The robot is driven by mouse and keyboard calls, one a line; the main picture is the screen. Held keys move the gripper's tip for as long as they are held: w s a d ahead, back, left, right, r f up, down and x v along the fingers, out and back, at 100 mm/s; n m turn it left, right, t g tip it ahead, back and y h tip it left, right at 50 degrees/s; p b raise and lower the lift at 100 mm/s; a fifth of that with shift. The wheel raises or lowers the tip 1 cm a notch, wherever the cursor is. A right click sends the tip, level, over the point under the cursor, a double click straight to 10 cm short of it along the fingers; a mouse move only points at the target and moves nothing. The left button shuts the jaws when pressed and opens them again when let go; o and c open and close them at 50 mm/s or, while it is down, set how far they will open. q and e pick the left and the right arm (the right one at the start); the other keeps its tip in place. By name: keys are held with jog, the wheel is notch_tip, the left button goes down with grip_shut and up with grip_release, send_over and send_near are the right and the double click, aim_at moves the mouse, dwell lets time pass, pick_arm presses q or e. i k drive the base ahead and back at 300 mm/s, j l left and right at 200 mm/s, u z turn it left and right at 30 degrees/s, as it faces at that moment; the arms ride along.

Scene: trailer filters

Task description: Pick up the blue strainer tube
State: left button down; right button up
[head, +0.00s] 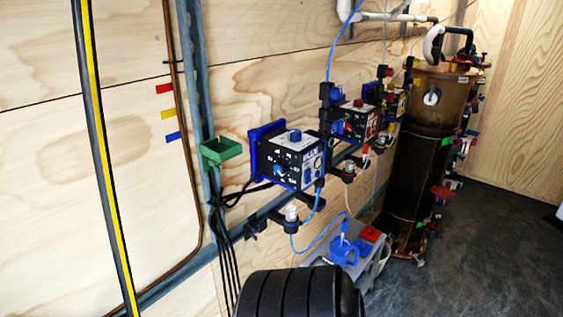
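A blue part (344,250) with an upright blue piece stands at the front of a grey box (330,260) on the floor by the wall. It may be the blue strainer tube, but it is too small to tell for sure. A red part (371,234) sits beside it on the same box. A thin blue hose runs down near the box from a black control unit (291,160) on the wall. Neither of my grippers is in view.
A tall brown cylinder tank (430,150) stands right of the box. More control units (358,121) line the plywood wall. A green holder (221,150) and hanging black cables are at left. Dark floor (490,260) is open at right.

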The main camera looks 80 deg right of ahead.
aim_at(344, 223)
jog(key=z, duration=1.3)
jog(key=k+z, duration=0.1)
jog(key=z, duration=1.2)
jog(key=k+z, duration=0.1)
jog(key=z, duration=0.3)
